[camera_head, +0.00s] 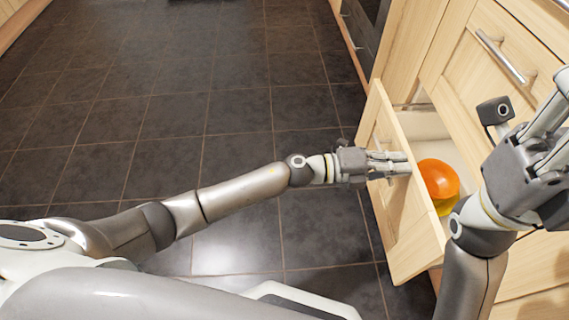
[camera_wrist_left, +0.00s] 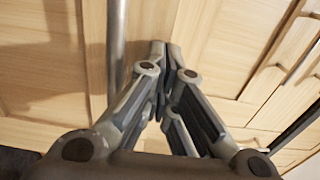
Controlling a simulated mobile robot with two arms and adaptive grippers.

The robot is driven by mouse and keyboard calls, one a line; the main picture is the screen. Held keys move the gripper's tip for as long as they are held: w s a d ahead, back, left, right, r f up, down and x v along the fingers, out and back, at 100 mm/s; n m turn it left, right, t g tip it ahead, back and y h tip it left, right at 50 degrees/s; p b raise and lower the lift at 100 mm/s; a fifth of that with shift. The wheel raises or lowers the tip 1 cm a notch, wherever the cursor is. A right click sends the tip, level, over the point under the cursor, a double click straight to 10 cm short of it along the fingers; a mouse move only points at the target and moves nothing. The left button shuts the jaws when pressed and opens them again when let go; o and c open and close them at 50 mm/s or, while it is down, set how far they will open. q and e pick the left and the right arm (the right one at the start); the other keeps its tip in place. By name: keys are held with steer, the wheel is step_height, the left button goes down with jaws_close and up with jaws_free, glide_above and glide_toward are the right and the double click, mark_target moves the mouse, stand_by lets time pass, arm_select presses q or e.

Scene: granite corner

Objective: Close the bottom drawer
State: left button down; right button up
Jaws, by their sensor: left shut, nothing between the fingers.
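The bottom drawer (camera_head: 408,225) is pulled open from the wooden cabinet in the head view. An orange ball-like object (camera_head: 438,180) sits inside it, with something yellow just below. My left gripper (camera_head: 402,162) is shut and empty, reaching from the left across the drawer front's upper part. The head view does not settle whether it touches. In the left wrist view its fingers (camera_wrist_left: 166,52) are together before a wooden front, beside a metal bar handle (camera_wrist_left: 117,45). My right gripper (camera_head: 560,125) is at the right edge, above and right of the drawer, its fingertips cut off.
A closed cabinet front with a metal handle (camera_head: 500,56) is above the drawer at the right. More cabinets and a dark appliance (camera_head: 362,32) stand further back. The dark tiled floor (camera_head: 170,120) left of the drawer is clear.

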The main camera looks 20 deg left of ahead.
arm_select(q)
steer(key=x, duration=0.8)
steer(key=shift+w+d, duration=0.2)
steer(key=shift+d, duration=0.15)
